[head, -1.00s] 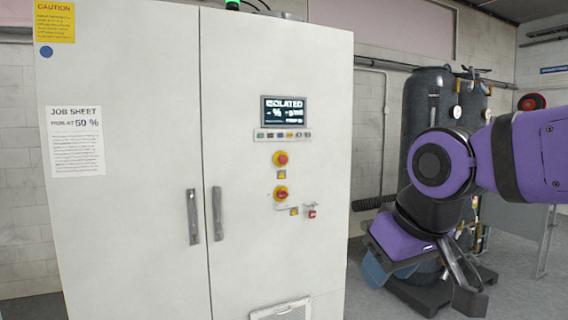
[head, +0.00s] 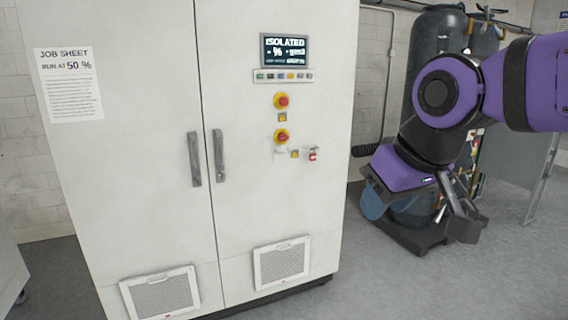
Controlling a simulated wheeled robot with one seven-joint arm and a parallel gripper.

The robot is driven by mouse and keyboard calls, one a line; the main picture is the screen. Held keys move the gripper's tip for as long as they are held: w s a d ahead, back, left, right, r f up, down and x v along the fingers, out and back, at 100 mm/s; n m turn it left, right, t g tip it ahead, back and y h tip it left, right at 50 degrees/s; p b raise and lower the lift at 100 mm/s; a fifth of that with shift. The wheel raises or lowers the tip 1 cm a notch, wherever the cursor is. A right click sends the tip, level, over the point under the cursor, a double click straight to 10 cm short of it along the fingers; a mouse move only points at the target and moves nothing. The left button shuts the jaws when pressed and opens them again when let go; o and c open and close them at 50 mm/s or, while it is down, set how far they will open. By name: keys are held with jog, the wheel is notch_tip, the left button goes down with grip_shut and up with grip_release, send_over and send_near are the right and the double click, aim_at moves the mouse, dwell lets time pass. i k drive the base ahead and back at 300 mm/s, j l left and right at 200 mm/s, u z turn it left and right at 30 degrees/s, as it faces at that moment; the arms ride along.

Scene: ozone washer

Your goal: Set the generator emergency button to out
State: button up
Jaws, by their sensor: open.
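A white two-door cabinet (head: 166,100) stands in front of me. On its right door is a red mushroom button on a yellow round plate (head: 282,100), below the row of small buttons. A second red control on yellow (head: 282,136), which looks like a rotary switch, sits under it. I cannot tell from here whether the upper button is in or out. A screen (head: 285,49) above reads ISOLATED. My gripper (head: 466,222) hangs to the right of the cabinet, apart from it. It is open and empty, pointing down.
A small red padlock-like item (head: 312,154) hangs right of the lower switch. Two door handles (head: 206,158) stick out at the cabinet's middle. Dark tanks (head: 436,60) stand behind my arm. Grey floor (head: 370,285) is clear at the front right.

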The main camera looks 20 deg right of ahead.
aim_at(283, 101)
jog(key=i+l, duration=0.2)
jog(key=l, duration=0.15)
jog(key=i+l, duration=0.45)
jog(key=l, duration=0.25)
jog(key=i+l, duration=0.2)
jog(key=l, duration=0.15)
